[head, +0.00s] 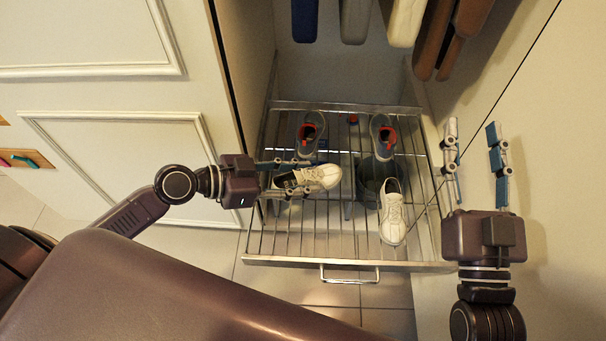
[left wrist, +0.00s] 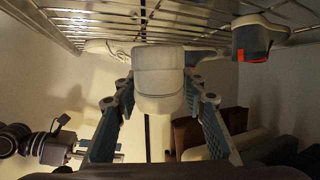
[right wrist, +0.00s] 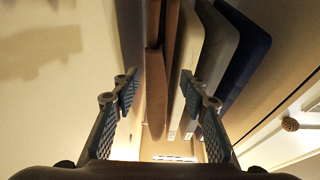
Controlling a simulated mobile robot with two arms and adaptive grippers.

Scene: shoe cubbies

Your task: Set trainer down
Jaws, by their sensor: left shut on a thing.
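A white trainer (head: 318,176) is held in my left gripper (head: 290,178), over the left part of a pulled-out wire rack (head: 300,245). In the left wrist view the trainer (left wrist: 160,80) sits between the two fingers, close to the rack bars (left wrist: 100,15); I cannot tell whether it touches them. A second white trainer (head: 392,215) lies on the rack to the right, toe to the front. My right gripper (head: 475,165) is open and empty, to the right of the rack. It also shows open in the right wrist view (right wrist: 160,95).
Coats or similar hanging items (head: 405,20) are above. The rack has a front handle (head: 350,278).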

